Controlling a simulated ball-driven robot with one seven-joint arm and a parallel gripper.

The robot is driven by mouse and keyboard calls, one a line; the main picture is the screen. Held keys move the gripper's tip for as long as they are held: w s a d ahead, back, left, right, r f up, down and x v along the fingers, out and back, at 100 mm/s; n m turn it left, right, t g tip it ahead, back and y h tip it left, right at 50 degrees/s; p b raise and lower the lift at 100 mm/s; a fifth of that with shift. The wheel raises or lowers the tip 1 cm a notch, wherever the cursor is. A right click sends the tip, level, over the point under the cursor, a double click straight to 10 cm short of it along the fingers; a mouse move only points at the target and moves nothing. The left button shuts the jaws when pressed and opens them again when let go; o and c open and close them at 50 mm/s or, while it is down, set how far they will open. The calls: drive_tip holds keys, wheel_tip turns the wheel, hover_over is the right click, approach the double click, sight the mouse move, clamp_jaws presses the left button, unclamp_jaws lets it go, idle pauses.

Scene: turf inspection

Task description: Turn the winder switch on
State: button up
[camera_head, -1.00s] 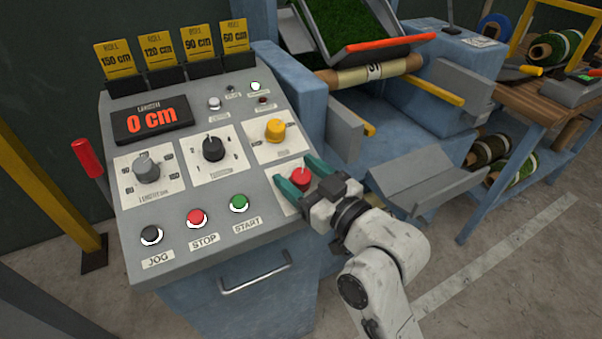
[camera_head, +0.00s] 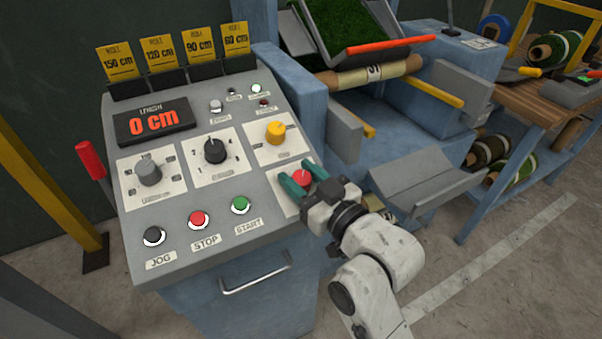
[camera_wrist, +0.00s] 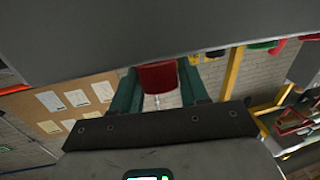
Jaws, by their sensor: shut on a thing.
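The control panel (camera_head: 195,238) shows in the head view, sloping toward me. In the wrist view the red knob (camera_wrist: 158,77) shows between the two green fingers. The fingers hide part of its plate.
A yellow knob (camera_head: 275,132), a black dial (camera_head: 215,150) and a grey dial (camera_head: 148,172) sit nearby. The START button (camera_head: 240,205), STOP button (camera_head: 197,218) and JOG button (camera_head: 154,236) line the front. The display (camera_head: 153,121) reads 0 cm. A grey tray (camera_head: 425,180) stands right.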

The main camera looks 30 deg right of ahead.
drive_tip(key=shift+d+f+m+h+p, duration=0.1)
drive_tip(key=shift+m+h+p, duration=0.05)
drive_tip(key=shift+m+h, duration=0.5)
drive_tip(key=shift+d+f+m+h+p, duration=0.15)
drive_tip(key=shift+m+h, duration=0.3)
drive_tip(key=shift+h, duration=0.3)
drive_tip(key=shift+a+r+m+h, duration=0.1)
drive_tip(key=shift+r+m+h, duration=0.1)
drive_tip(key=shift+m+h, duration=0.25)
drive_tip(key=o, duration=1)
drive_tip(key=shift+c, duration=0.2)
drive_tip(key=shift+a+t, duration=0.1)
drive_tip(key=shift+t, duration=0.2)
drive_tip(key=s+b, duration=0.1)
drive_tip(key=s, duration=0.9)
drive_tip(key=shift+s, duration=0.4)
